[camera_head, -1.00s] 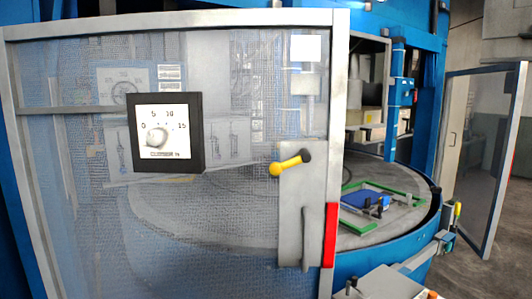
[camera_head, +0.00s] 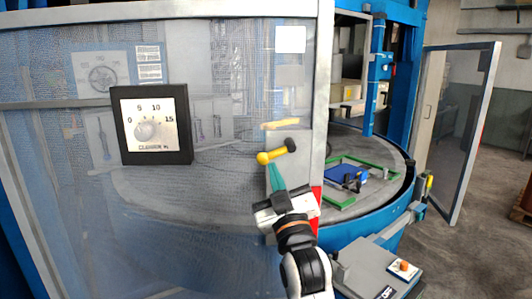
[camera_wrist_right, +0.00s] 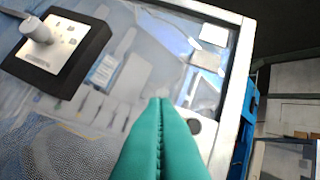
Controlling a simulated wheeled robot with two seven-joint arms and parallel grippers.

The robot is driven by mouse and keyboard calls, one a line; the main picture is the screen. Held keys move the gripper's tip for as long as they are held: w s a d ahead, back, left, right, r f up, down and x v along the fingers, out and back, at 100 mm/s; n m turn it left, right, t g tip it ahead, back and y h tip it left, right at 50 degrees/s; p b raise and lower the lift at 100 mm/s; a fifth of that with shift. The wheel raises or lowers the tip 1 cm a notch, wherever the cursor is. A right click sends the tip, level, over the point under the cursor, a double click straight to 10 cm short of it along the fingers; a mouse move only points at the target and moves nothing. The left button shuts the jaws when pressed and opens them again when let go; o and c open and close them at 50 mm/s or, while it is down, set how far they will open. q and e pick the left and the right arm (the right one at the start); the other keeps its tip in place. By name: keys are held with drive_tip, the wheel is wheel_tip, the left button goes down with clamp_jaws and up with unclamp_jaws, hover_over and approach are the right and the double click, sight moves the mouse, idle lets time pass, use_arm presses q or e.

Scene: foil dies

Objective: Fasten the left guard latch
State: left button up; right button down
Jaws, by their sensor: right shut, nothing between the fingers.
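The left guard (camera_head: 205,75) is a mesh panel in a grey metal frame. Its latch (camera_head: 277,152) is a short handle with a yellow knob at the lower left and a black end at the upper right. It sits tilted on a grey plate (camera_head: 308,172) near the panel's right edge. My right gripper (camera_head: 274,168) is shut and empty, its teal fingers pointing up just below the latch; I cannot tell whether they touch. The fingers (camera_wrist_right: 160,102) also show in the right wrist view, left of a dark round spot (camera_wrist_right: 195,126). My left gripper is out of view.
A black-framed dial box (camera_head: 152,158) is mounted on the guard. A red strip (camera_head: 317,195) lies on its right edge. The round table (camera_head: 385,160) carries a green frame with blue parts. Another door (camera_head: 462,130) stands open at right. A control box (camera_head: 385,272) sits low in front.

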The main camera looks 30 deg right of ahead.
sight(271, 155)
drive_tip(key=p+x, duration=0.5)
drive_tip(key=x, duration=0.5)
drive_tip(key=f, duration=0.1)
drive_tip(key=d+f+p, duration=0.1)
drive_tip(key=f, duration=0.1)
drive_tip(key=shift+s+d+f+p, duration=0.1)
drive_tip(key=shift+d+f+p, duration=0.2)
drive_tip(key=shift+d, duration=0.1)
